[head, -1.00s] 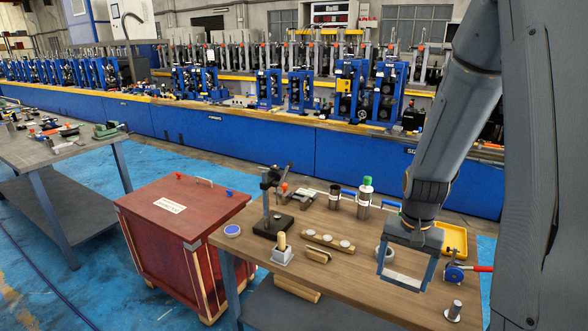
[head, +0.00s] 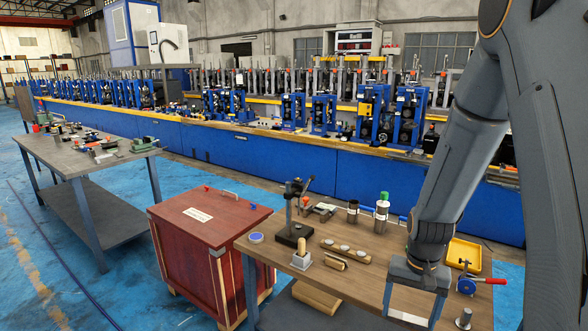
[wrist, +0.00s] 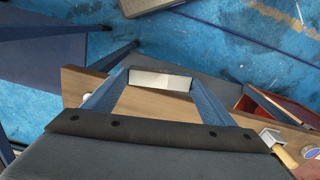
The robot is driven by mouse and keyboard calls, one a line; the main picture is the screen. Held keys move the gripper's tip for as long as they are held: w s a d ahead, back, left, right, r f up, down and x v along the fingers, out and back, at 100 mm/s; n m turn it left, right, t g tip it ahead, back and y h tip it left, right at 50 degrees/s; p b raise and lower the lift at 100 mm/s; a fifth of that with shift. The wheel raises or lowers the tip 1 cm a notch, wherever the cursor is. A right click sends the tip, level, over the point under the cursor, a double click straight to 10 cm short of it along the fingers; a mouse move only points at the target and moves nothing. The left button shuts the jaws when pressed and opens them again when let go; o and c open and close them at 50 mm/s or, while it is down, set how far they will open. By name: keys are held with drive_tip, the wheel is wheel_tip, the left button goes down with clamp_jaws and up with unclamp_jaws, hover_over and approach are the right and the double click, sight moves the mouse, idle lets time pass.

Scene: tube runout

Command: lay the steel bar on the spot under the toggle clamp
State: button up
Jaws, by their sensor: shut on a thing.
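My gripper (head: 408,312) hangs over the front part of the wooden workbench (head: 345,278), its two blue-grey fingers pointing down. It is shut on the steel bar (wrist: 160,80), a pale, flat piece spanning the fingertips in the wrist view. The bar is held above the bench top, close to the bench edge. A black stand (head: 292,235) with a post and a raised lever, probably the toggle clamp, stands at the back left of the bench, apart from my gripper. The spot under it is too small to make out.
A wooden block with pale discs (head: 346,251), a wooden-handled tool (head: 302,255) and a dark cylinder (head: 353,211) stand near the black stand. A yellow tray (head: 464,253) and a red-handled blue device (head: 467,285) are at the right. A red chest (head: 210,240) adjoins the left end.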

drive_tip(key=w+a+f+n+b, duration=0.1)
drive_tip(key=w+a+f+n, duration=0.3)
drive_tip(key=a+f, duration=0.5)
drive_tip(key=shift+f+n+b, duration=0.25)
drive_tip(key=shift+n+b, duration=0.15)
drive_tip(key=shift+n, duration=0.1)
drive_tip(key=shift+a, duration=0.1)
